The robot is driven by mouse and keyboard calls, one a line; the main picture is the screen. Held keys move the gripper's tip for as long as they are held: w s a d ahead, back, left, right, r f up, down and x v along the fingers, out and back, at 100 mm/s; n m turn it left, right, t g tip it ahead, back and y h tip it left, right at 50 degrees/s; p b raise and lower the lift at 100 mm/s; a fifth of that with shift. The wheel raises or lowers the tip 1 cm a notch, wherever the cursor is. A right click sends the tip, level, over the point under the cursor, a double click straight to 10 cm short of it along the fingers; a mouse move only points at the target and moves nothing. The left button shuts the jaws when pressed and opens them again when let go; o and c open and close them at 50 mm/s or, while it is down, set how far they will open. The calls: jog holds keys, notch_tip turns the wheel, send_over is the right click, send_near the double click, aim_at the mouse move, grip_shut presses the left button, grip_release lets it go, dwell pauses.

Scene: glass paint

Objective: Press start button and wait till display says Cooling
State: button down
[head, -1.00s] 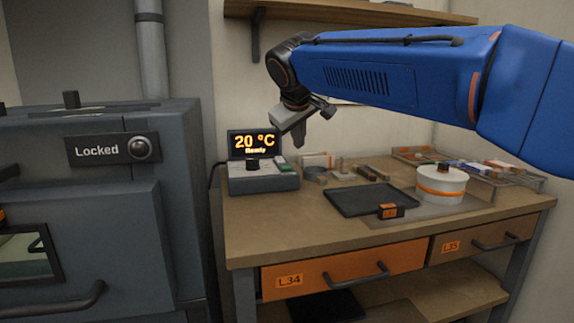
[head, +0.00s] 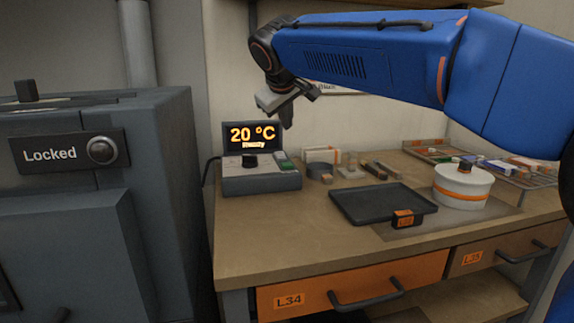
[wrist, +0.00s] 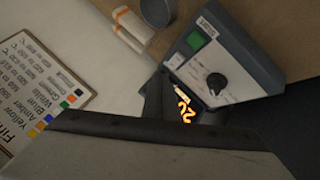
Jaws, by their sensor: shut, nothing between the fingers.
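The controller box (head: 235,183) stands at the left end of the wooden bench. Its display (head: 252,136) reads "20 °C" and "Ready" in orange. The green start button (head: 287,166) is on the right of its top face, beside a black knob (head: 249,160). My gripper (head: 287,122) is shut and empty, pointing down above the box, apart from it, near the display's right edge. In the wrist view the green button (wrist: 195,39) and knob (wrist: 216,82) show clearly beyond the gripper, and the display is partly hidden by it.
A grey kiln-like cabinet (head: 150,190) labelled "Locked" stands at the left. A dark tray (head: 375,203), a white round pot (head: 450,185) and small items lie right of the box. A color chart (wrist: 40,85) shows in the wrist view.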

aim_at(287, 165)
jog(key=shift+f, duration=4.15)
jog(key=shift+f, duration=0.2)
jog(key=shift+f, duration=0.25)
jog(key=shift+f, duration=0.4)
jog(key=shift+r, duration=0.85)
jog(key=shift+r, duration=2.5)
